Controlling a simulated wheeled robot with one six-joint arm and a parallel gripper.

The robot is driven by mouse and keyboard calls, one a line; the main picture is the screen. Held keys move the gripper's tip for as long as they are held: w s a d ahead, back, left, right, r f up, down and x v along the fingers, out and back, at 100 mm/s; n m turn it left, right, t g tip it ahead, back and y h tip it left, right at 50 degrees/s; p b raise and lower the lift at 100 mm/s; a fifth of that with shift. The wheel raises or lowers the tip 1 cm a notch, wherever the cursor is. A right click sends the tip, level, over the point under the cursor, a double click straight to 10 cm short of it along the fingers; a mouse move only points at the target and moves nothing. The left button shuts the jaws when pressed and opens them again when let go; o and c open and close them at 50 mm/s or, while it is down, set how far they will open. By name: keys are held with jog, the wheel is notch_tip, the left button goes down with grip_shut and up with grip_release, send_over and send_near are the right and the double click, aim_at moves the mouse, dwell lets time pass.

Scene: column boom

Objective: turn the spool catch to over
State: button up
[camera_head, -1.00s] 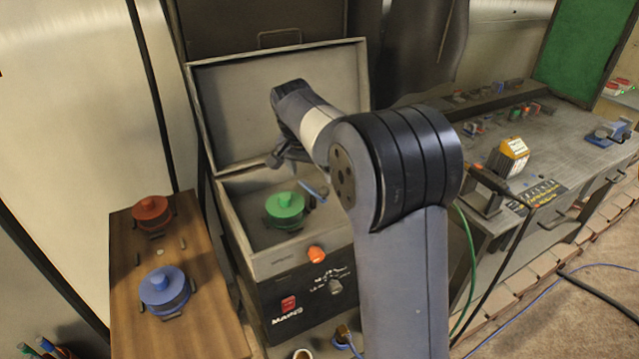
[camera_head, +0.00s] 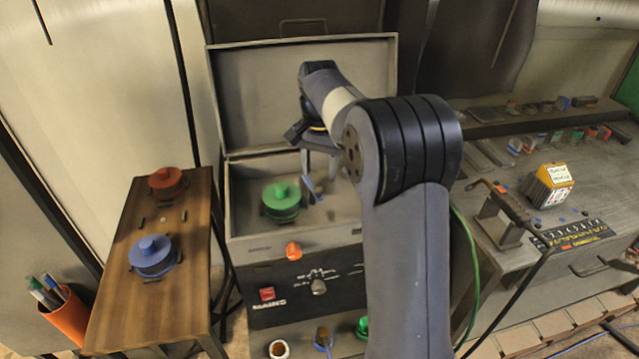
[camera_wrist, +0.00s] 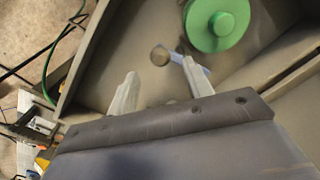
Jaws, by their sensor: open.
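A small blue lever (camera_head: 308,185), which looks like the spool catch, stands just right of the green spool (camera_head: 281,198) inside the open grey case. In the wrist view the blue lever (camera_wrist: 204,71) lies by the right fingertip, between it and the green spool (camera_wrist: 216,22). I cannot tell whether they touch. My gripper (camera_head: 320,168) is open and points down over the case, above and close to the lever.
The case's raised lid (camera_head: 250,100) stands behind my gripper. An orange knob (camera_head: 293,250) is on the front. A wooden bench (camera_head: 118,302) with red (camera_head: 166,183) and blue (camera_head: 152,254) spools is at left. A cluttered workbench (camera_head: 500,150) is at right.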

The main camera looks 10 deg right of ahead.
aim_at(320, 186)
notch_tip(320, 186, down, 5)
jog(key=shift+f, duration=0.1)
dwell(0.3)
jog(key=c, duration=1)
